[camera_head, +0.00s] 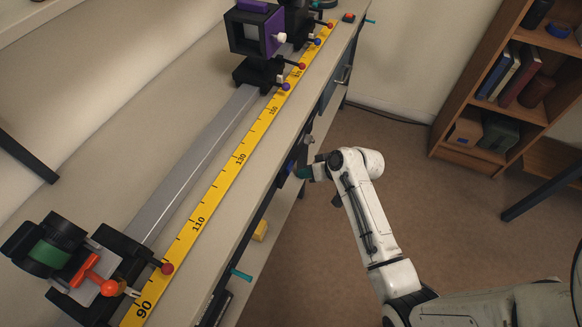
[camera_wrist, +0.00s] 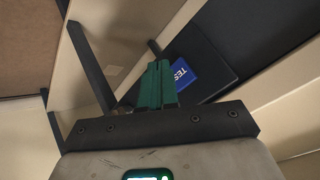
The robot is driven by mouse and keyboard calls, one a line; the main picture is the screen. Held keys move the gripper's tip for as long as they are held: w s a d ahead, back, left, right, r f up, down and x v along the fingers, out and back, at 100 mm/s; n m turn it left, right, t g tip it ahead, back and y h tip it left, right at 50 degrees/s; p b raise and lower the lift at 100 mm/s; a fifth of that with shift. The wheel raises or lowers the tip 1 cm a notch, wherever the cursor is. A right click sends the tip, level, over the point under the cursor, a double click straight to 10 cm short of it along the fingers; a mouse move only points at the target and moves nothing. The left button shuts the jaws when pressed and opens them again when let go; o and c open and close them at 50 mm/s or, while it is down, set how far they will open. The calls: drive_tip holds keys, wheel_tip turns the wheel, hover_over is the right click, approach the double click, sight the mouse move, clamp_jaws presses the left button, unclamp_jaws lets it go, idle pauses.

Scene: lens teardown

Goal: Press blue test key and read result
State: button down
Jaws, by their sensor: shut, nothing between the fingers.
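The blue test key (camera_wrist: 184,74), with white letters reading "TES", sits on a dark panel (camera_wrist: 205,58) in the wrist view. A small blue patch (camera_head: 290,167) at the bench's front side in the head view looks like the same key. My gripper (camera_wrist: 158,66) is shut and empty, its green fingers together, and their tips overlap the key's left edge in the wrist view. I cannot tell whether they touch it. In the head view my gripper (camera_head: 303,173) is beside the bench's front side. No result readout is legible in either view.
The bench carries a grey rail (camera_head: 190,170) and a yellow ruler (camera_head: 213,188). A purple-and-black holder (camera_head: 257,35) and a black-and-green unit (camera_head: 50,246) stand along it. A yellow block (camera_head: 260,230) and teal pegs (camera_head: 241,275) are at the front side. Open floor lies right, before a bookshelf (camera_head: 470,100).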

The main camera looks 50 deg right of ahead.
drive_tip(key=shift+s+d+p, duration=0.2)
drive_tip(key=shift+s+d, duration=0.05)
drive_tip(key=shift+s, duration=0.4)
drive_tip(key=shift+s+d+p, duration=0.15)
drive_tip(key=shift+s+d, duration=0.1)
drive_tip(key=shift+s, duration=0.45)
drive_tip(key=shift+s+d+p, duration=0.2)
drive_tip(key=shift+s+d, duration=0.05)
drive_tip(key=shift+s, duration=0.4)
drive_tip(key=s+a+r+n+g, duration=0.1)
drive_tip(key=s+a+n+g, duration=0.4)
drive_tip(key=a, duration=0.6)
drive_tip(key=s+a+r+g+h, duration=0.1)
drive_tip(key=s+r, duration=0.2)
drive_tip(key=s, duration=0.3)
drive_tip(key=s+a+r+g+h, duration=0.1)
drive_tip(key=s+r, duration=0.2)
drive_tip(key=s, duration=0.4)
drive_tip(key=shift+a+r+m+g, duration=0.25)
drive_tip(key=shift+a+m+g, duration=0.05)
drive_tip(key=shift+m, duration=0.1)
